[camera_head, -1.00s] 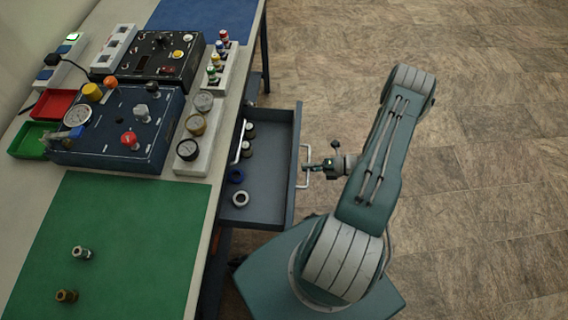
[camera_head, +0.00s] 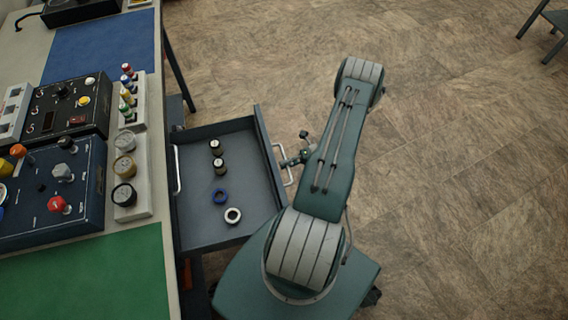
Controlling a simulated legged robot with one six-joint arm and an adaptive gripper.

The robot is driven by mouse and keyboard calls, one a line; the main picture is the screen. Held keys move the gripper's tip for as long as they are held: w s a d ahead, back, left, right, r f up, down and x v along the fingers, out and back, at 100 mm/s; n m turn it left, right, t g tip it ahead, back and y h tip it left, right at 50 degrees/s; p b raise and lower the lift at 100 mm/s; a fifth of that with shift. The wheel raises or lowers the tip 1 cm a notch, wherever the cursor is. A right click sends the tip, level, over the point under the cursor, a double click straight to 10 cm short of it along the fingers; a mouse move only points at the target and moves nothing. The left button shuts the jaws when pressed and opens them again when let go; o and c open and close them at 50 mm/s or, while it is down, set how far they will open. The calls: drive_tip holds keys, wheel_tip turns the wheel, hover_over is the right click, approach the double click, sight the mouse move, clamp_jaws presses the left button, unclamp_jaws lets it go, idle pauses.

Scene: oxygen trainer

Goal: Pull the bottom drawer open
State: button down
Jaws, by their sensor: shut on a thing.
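The bottom drawer (camera_head: 240,202) is a grey-blue tray pulled well out from under the bench, on its right side. Its pale bar handle (camera_head: 284,165) is on the drawer's right front. My gripper (camera_head: 290,161) is at this handle, shut on it; the fingertips are small and partly hidden by my arm. Another pale handle (camera_head: 177,169), on a closed drawer front above, shows at the open drawer's left edge.
The bench (camera_head: 152,195) carries control boxes, gauges and mats. Open brown floor (camera_head: 450,180) lies to the right.

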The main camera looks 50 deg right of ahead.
drive_tip(key=shift+f, duration=0.15)
drive_tip(key=c, duration=0.7)
unclamp_jaws()
drive_tip(key=shift+d, duration=0.1)
drive_tip(key=v, duration=1.2)
